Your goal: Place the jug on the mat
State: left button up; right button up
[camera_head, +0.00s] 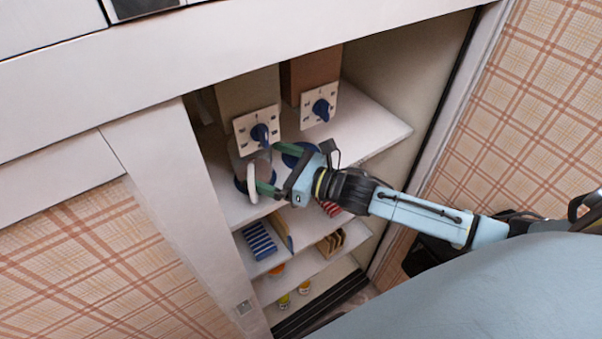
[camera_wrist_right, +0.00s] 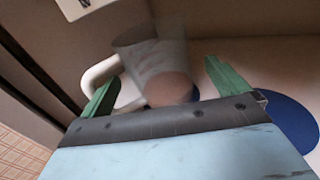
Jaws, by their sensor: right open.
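A see-through jug (camera_head: 264,168) with a white handle (camera_head: 251,184) stands on the upper shelf below the left dialled box. In the right wrist view, the jug (camera_wrist_right: 155,60) appears between and beyond my fingers, with a brownish round patch low in it. My right gripper (camera_head: 272,169) is open at the jug; one finger overlaps the handle in view, and I cannot tell whether they touch. A round blue mat (camera_head: 291,160) lies to the right, partly hidden by my gripper; it also shows in the wrist view (camera_wrist_right: 292,122). Another blue round (camera_head: 239,185) shows under the jug. My left gripper is out of view.
Two boxes with dark blue dials (camera_head: 260,134) (camera_head: 321,109) hang above the shelf (camera_head: 380,125). Lower shelves hold a blue striped item (camera_head: 259,241), a brown rack (camera_head: 331,243) and small colourful items. The cabinet's left wall (camera_head: 165,205) stands close to the jug. The shelf's right end is clear.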

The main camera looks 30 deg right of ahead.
jog(key=b+v, duration=0.1)
jog(key=v, duration=0.8)
jog(key=shift+s, duration=0.15)
jog(key=shift+d, duration=0.1)
